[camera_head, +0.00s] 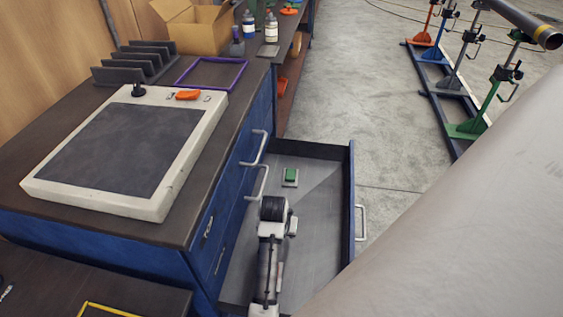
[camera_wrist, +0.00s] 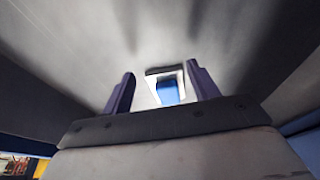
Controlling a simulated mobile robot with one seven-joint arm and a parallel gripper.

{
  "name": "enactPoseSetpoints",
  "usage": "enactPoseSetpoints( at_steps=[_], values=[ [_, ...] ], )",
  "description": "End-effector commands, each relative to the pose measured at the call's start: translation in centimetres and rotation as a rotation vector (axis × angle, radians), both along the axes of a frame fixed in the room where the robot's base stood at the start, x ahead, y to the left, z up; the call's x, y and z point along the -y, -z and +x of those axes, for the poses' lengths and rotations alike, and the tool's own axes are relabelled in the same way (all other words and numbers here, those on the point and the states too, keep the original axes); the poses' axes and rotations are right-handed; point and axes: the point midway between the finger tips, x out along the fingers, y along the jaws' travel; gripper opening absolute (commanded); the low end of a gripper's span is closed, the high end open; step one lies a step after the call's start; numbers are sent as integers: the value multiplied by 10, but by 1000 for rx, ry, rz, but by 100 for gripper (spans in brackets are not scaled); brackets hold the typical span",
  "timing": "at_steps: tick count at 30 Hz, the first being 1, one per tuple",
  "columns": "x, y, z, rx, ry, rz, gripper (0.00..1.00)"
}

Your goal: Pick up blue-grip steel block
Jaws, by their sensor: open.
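The blue-grip steel block (camera_wrist: 169,91) shows in the wrist view as a pale metal block with a blue top. It lies on the grey drawer floor, between and beyond my gripper's two dark fingers. My gripper (camera_wrist: 160,72) is open, with nothing held. The wrist view does not settle how far the fingertips are from the block. In the head view my arm reaches down into the open drawer (camera_head: 322,225). The blue-grip block cannot be seen there, and the fingertips cannot be made out.
A green-grip block (camera_head: 290,176) lies towards the drawer's back. The blue cabinet's top holds a white-framed dark panel (camera_head: 115,150), a purple frame (camera_head: 211,73) and a cardboard box (camera_head: 193,27). The drawer walls surround my arm. Pipe stands (camera_head: 480,115) stand on the open floor at right.

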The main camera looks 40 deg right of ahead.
Motion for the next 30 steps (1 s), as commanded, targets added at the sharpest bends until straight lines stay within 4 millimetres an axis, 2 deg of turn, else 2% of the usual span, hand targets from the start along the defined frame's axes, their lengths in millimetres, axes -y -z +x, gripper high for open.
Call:
enactPoseSetpoints(
  at_steps=[3, 11, 19, 24, 30],
  values=[
    [11, -1, 10, 1, 0, 1, 60],
    [25, -1, 22, 0, 1, 2, 60],
    [54, -2, 47, -1, 0, 1, 60],
    [54, 11, 47, -1, -1, 1, 60],
    [54, 12, 47, 0, -1, 0, 60]
  ],
)
